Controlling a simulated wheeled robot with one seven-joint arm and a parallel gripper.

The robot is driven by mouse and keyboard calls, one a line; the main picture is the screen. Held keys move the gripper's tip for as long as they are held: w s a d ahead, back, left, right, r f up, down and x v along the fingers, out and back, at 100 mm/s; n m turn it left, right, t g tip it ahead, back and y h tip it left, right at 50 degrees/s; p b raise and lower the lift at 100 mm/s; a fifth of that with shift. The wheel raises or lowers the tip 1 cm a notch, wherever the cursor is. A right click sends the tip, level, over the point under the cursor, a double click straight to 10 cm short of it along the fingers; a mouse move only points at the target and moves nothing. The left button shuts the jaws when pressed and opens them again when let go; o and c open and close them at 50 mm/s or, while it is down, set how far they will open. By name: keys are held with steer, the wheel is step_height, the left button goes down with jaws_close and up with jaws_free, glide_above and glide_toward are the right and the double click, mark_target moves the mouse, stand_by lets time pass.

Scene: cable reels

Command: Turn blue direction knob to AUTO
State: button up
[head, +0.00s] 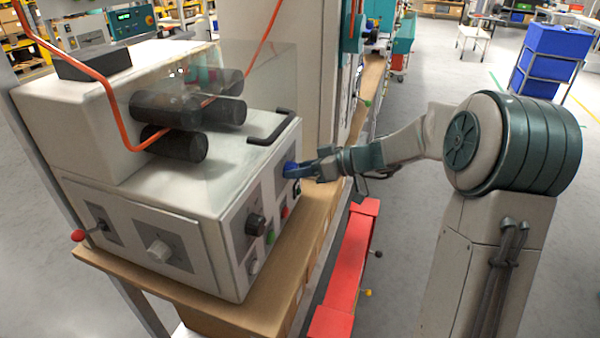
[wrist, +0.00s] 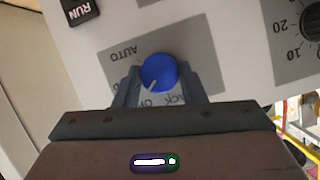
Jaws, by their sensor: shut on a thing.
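The blue direction knob (wrist: 158,70) sits on a dark grey label plate on the machine's panel. In the wrist view its white mark points down and slightly left, towards partly hidden lettering. The word AUTO (wrist: 125,53) is printed upside down to the knob's upper left. My gripper (wrist: 155,87) is shut on the knob, with one finger at each side. In the head view the blue knob (head: 290,169) shows on the machine's right-hand face, and my gripper (head: 304,168) reaches it from the right.
A RUN label (wrist: 80,10) and a black dial (wrist: 312,18) lie near the knob. The machine (head: 150,200) has a black handle (head: 272,128) above the panel and stands on a wooden bench (head: 250,310). A red beam (head: 345,260) lies below my arm.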

steer(key=shift+w+d+f+m+g+y, duration=0.1)
steer(key=shift+m+g+y, duration=0.7)
steer(key=shift+m, duration=1.25)
steer(key=shift+w+f+m+g+y, duration=0.15)
steer(key=shift+m+g+y, duration=0.65)
steer(key=shift+m, duration=1.3)
steer(key=shift+w+d+f+m+g+y, duration=0.1)
steer(key=shift+m+g+y, duration=0.7)
steer(key=shift+m, duration=1.25)
steer(key=shift+y, duration=0.3)
steer(key=o, duration=1)
steer(key=d+b, duration=0.1)
steer(key=d, duration=1.2)
steer(key=shift+d, duration=0.4)
